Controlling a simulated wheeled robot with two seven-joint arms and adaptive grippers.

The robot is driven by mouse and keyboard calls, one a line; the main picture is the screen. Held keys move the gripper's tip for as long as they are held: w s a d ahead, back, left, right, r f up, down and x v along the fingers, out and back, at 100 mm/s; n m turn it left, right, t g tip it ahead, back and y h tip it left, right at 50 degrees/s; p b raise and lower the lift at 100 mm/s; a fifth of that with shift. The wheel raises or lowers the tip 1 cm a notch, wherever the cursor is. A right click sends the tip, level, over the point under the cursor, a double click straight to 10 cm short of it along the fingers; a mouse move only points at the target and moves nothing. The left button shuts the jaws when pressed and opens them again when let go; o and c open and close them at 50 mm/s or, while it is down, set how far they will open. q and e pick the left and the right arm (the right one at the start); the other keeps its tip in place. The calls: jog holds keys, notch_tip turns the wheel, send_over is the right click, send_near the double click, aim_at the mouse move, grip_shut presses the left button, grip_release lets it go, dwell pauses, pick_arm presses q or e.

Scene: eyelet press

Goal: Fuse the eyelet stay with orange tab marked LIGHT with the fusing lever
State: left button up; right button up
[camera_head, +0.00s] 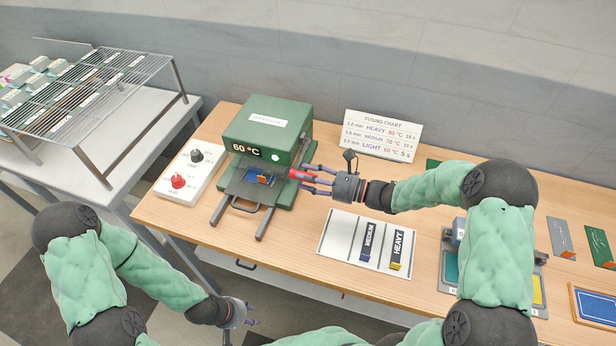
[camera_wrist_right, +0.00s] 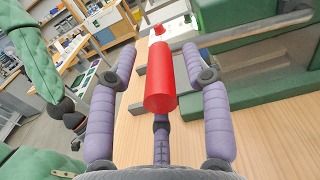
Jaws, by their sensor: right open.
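The green press (camera_head: 262,125) reads 60 °C. A small blue piece with an orange tab (camera_head: 263,180) lies on its dark tray (camera_head: 243,188); its marking is too small to read. The fusing lever's red handle (camera_head: 298,174) sticks out at the press's right side and also shows in the right wrist view (camera_wrist_right: 160,75). My right gripper (camera_head: 308,180) is open, its fingers on either side of the red handle, with visible gaps between. My left gripper (camera_head: 248,313) is low in front of the table, away from the press; its jaw opening is unclear.
A white panel (camera_head: 210,160) with red and black knobs stands left of the press. A white mat (camera_head: 337,235) holds MEDIUM and HEAVY pieces. The fusing chart (camera_head: 400,132) lists LIGHT at 60 °C, 5 s. A wire rack (camera_head: 100,80) stands at far left.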

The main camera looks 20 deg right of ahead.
grip_shut()
jog(key=shift+r, duration=0.1)
jog(key=shift+r+m+p, duration=0.3)
jog(key=shift+r+p, duration=0.1)
jog(key=shift+p, duration=0.3)
jog(key=w+d+r+m+p, duration=0.3)
jog(key=w+r+m+p, duration=0.1)
jog(key=p, duration=0.5)
jog(key=w+d+r+m+p, duration=0.2)
jog(key=w+r+m+p, duration=0.2)
jog(key=r+m+p, duration=0.3)
jog(key=shift+w+d+r+p, duration=0.15)
jog(key=shift+d+r+p, duration=0.3)
jog(key=shift+p, duration=0.45)
jog(key=shift+r, duration=0.1)
